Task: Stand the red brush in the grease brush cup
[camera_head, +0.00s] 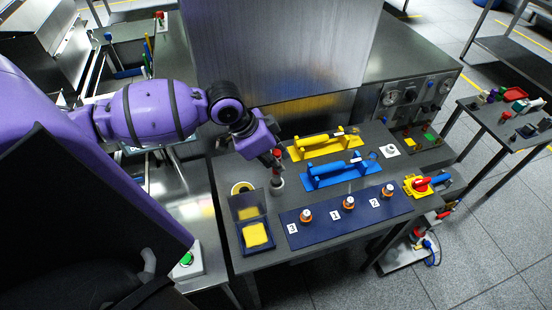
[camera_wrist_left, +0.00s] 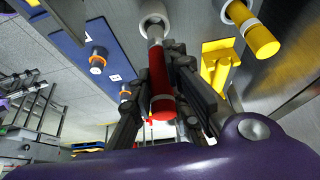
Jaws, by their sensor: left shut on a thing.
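The red brush (camera_wrist_left: 161,88) is upright between the fingers of my left gripper (camera_wrist_left: 163,62), which is shut on it. In the head view, my left gripper (camera_head: 276,159) is over the pale grease brush cup (camera_head: 278,185), and the red brush partly shows there. In the left wrist view, the brush's grey lower end lines up with the white-rimmed cup (camera_wrist_left: 146,26) and overlaps its opening. I cannot tell how deep the end is inside. My right gripper is in neither view.
A yellow cylinder stand (camera_head: 323,146) and a blue one (camera_head: 338,172) are right of the cup. A dark blue mat (camera_head: 322,223) with several orange-ringed knobs lies in front.

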